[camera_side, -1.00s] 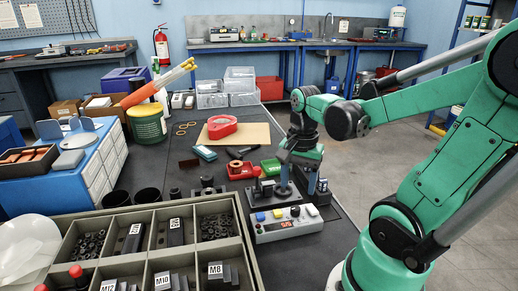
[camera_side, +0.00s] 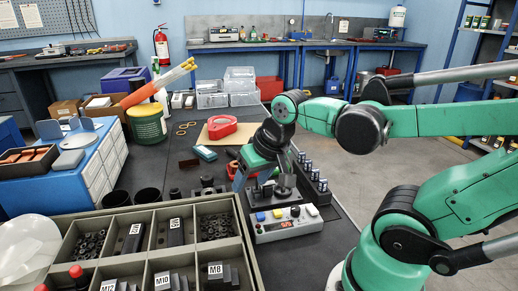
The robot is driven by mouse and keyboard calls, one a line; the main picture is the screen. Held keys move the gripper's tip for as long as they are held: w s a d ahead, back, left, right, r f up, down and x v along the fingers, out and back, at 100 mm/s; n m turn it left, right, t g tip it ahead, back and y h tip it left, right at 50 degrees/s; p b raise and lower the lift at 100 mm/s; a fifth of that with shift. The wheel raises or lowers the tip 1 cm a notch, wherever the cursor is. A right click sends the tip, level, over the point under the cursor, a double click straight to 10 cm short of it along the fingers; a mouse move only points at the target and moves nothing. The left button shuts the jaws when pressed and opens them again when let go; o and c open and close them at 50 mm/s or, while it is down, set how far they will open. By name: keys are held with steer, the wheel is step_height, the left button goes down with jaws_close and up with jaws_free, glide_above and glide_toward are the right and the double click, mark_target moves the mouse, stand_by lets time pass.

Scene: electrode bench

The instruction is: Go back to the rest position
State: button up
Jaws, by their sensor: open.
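My gripper (camera_side: 250,176) hangs from my green arm over the dark bench, tilted toward the lower left. It is open; its fingertips are small in the picture, and I see nothing held between them. It is just behind the grey control box (camera_side: 287,224) with coloured buttons and a red display. A row of several upright metal electrodes (camera_side: 315,178) stands to the right of my gripper, apart from it. A dark round fixture (camera_side: 286,184) stands between them, partly hidden.
A compartment tray (camera_side: 186,219) of bolts and nuts fills the front left. A red tape dispenser (camera_side: 222,126) and a teal box (camera_side: 205,153) lie behind my gripper. A green tub (camera_side: 147,124) and a blue drawer cabinet (camera_side: 88,165) stand left.

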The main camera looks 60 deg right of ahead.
steer(key=a+n, duration=0.1)
steer(key=w+a+n+t, duration=0.1)
steer(key=n, duration=0.1)
steer(key=a+r+n+t, duration=0.1)
steer(key=a, duration=0.1)
steer(key=shift+w+n+y, duration=0.2)
steer(key=shift+n+y, duration=0.2)
